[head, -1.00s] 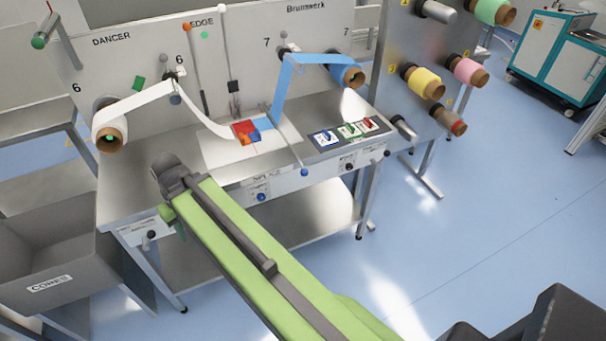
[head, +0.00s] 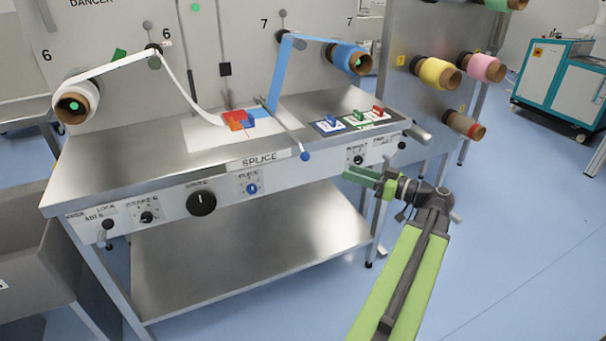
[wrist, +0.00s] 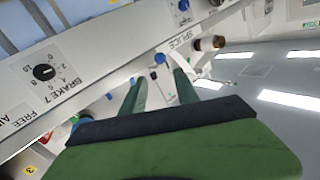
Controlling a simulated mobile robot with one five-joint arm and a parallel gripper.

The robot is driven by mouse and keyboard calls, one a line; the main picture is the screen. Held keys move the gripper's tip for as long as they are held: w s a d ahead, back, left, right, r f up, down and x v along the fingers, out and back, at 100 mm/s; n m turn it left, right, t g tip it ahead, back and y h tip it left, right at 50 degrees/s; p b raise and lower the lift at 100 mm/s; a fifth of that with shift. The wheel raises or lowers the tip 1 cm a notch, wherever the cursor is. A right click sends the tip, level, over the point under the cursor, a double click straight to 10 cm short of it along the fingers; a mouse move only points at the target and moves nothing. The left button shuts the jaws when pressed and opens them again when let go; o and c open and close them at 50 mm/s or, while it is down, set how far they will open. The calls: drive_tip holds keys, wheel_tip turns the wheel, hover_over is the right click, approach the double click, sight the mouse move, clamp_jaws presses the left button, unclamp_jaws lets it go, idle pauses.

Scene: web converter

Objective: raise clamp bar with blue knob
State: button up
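The clamp bar (head: 284,126) is a thin grey rod lying across the splice area of the steel table. Its blue knob (head: 305,155) is at the near end, at the table's front edge by the SPLICE label. In the wrist view the blue knob (wrist: 160,58) appears beyond the fingertips, in line with the gap between them. My gripper (head: 348,175) has green fingers and is right of the knob and slightly lower in the head view, in front of the table. In the wrist view my gripper (wrist: 157,77) is open, with nothing seen between the fingers.
The front panel carries a large black dial (head: 201,202), a blue dial (head: 252,188) and smaller knobs. Blue, green and red switches (head: 358,118) stand on the table to the right. A blue web (head: 283,75) runs down to the splice area.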

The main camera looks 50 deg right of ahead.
sight(304, 154)
drive_tip(key=x, duration=1.7)
drive_tip(key=shift+w+r, duration=0.1)
drive_tip(key=shift+w, duration=0.1)
clamp_jaws()
drive_tip(key=shift+d, duration=0.1)
idle(0.5)
